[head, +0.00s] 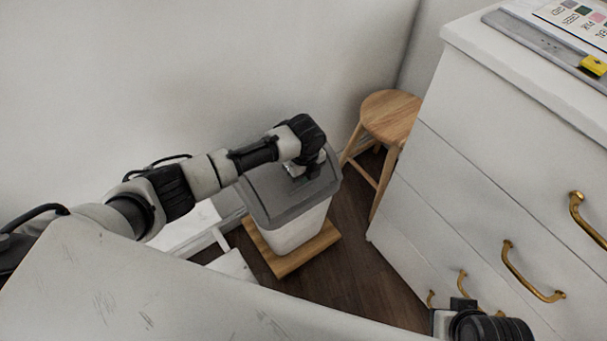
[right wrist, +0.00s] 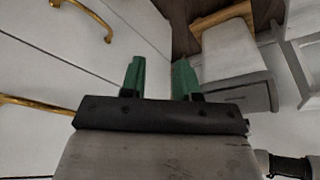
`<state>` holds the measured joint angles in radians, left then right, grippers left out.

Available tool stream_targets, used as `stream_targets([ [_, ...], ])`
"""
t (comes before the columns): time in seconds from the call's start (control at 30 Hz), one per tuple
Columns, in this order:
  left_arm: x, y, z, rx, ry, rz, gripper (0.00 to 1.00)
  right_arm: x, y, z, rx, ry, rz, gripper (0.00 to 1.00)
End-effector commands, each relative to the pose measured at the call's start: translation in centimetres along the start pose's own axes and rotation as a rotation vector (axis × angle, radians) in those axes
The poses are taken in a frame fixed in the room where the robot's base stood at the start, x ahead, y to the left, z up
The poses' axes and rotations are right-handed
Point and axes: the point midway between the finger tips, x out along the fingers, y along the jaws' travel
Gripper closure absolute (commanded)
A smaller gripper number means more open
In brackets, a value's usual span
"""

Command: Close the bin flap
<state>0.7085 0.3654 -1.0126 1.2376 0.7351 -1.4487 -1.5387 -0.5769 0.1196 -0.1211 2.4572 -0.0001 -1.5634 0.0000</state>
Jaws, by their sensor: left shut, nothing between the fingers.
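The bin (head: 293,236) has a white body and a grey lid, and it stands upright in the head view. The grey flap (head: 275,205) on its top looks about level with the lid rim; my arm hides part of it. My left gripper (head: 303,170) is shut and empty, pointing down at the upper part of the lid. I cannot tell whether its tips touch the lid. The bin (right wrist: 235,55) also shows in the right wrist view, beyond my right gripper (right wrist: 160,78), whose two green fingers are apart with nothing between them.
The bin stands on a wooden board (head: 291,262) on the dark floor. A wooden stool (head: 391,113) is behind it to the right. A white drawer cabinet (head: 480,160) with brass handles fills the right side. A pale surface (head: 130,285) lies in front.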

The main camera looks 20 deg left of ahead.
Motion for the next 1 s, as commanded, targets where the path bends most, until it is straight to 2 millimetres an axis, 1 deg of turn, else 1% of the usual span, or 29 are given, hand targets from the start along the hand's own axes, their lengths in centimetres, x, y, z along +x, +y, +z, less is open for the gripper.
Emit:
stream_targets([
  [0.27, 0.0, 0.0, 0.1, -0.001, -0.007, 0.000, 1.00, 0.1, 0.0, 0.0, 0.000, 0.000, 0.000, 0.69],
  [0.4, 0.5, 0.0, 0.4, -0.001, -0.033, 0.001, 1.00, 1.9, -0.1, -0.1, -0.001, -0.012, -0.002, 0.69],
  [0.5, 0.8, 0.0, 0.5, -0.001, -0.046, 0.000, 1.00, 2.6, -0.1, -0.1, -0.001, -0.014, -0.002, 0.69],
  [0.9, 0.9, 0.0, 0.5, -0.001, -0.047, 0.000, 1.00, 2.7, -0.1, -0.1, -0.001, -0.013, -0.002, 0.69],
  [1.0, 0.7, 0.0, 0.4, -0.001, -0.047, 0.000, 1.00, 3.3, -0.1, 0.0, -0.002, -0.017, -0.003, 0.69],
])
